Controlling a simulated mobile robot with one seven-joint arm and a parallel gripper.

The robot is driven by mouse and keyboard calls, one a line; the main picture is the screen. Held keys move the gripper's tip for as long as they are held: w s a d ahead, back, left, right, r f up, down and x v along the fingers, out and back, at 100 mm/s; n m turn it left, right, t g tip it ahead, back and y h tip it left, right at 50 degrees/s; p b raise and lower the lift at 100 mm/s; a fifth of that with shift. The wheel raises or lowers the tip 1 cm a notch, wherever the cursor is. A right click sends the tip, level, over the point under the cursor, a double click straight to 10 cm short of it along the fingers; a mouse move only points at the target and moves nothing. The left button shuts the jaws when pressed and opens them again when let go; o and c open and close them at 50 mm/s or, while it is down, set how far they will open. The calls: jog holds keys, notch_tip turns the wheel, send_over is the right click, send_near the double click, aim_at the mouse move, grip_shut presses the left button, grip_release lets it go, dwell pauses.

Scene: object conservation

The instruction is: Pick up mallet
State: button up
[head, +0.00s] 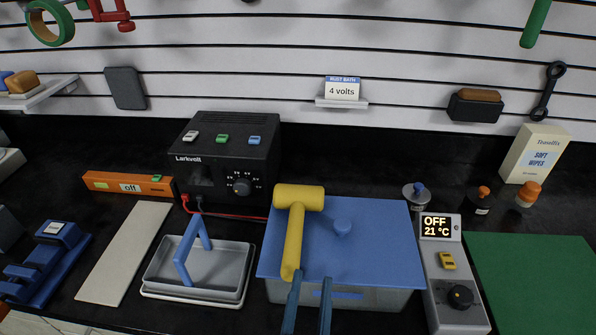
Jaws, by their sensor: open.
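A yellow mallet (295,225) lies on the blue lid (375,240) of a grey tub, near its left edge. Its head (298,198) is toward the back wall and its handle points toward me. My gripper (312,277) comes in from the bottom edge with two slim dark-blue fingers apart and nothing between them. The left fingertip is close beside the handle's near end in the picture; I cannot tell whether they touch. The right fingertip is over the lid's front part.
A controller reading OFF 21 °C (450,270) and a green mat (530,270) are to the right.

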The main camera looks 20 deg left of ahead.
aim_at(292, 251)
jog(key=s+a+f+g+y+p, duration=0.1)
jog(key=s+a+g+p, duration=0.1)
jog(key=s+p, duration=0.3)
jog(key=x, duration=1.1)
jog(key=shift+w+a+f+p, duration=0.15)
jog(key=shift+w+a+p, duration=0.05)
jog(key=shift+w+p, duration=0.2)
jog(key=shift+c, duration=0.2)
grip_shut()
